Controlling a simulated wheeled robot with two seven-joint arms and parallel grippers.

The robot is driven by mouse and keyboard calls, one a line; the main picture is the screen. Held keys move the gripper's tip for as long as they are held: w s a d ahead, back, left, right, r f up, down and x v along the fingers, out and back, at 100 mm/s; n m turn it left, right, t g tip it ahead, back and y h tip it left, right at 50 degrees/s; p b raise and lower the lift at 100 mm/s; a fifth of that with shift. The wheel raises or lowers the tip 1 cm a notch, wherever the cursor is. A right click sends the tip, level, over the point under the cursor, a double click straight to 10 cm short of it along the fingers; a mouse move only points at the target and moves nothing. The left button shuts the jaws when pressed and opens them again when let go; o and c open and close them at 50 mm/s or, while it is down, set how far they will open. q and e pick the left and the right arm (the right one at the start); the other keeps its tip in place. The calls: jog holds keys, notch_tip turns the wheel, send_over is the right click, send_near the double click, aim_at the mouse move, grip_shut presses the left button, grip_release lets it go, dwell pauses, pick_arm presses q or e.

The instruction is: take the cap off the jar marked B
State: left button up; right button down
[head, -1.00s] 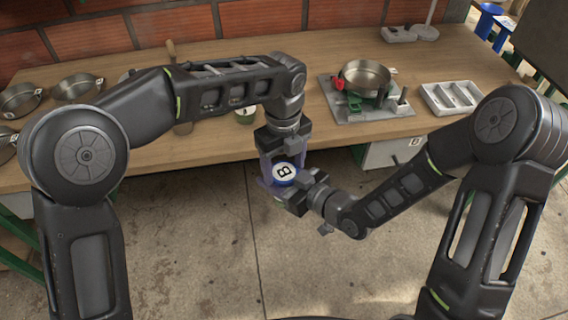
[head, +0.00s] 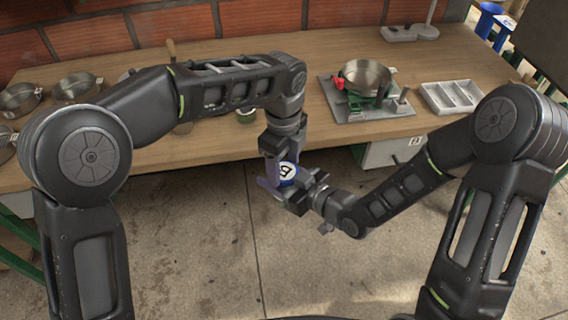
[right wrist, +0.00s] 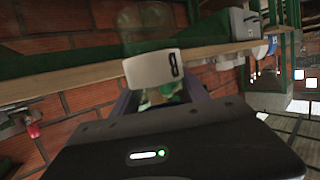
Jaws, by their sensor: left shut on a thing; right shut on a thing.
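The jar marked B (head: 281,201) is held in the air in front of the bench, mostly hidden by my grippers. My left gripper (head: 279,171) comes down from above and is shut on the cap. My right gripper (head: 283,189) comes in from the right and is shut on the jar body below the cap. In the right wrist view, greenish jar contents (right wrist: 163,95) show between my fingers. I cannot tell whether the cap is apart from the jar.
The wooden bench (head: 215,145) lies behind the grippers. The concrete floor in front is clear.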

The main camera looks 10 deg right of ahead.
pick_arm(q)
jog(key=shift+n, duration=1.2)
jog(key=o, duration=1.5)
jog(key=shift+o, duration=0.2)
jog(key=shift+r, duration=2.3)
jog(key=shift+c, duration=0.3)
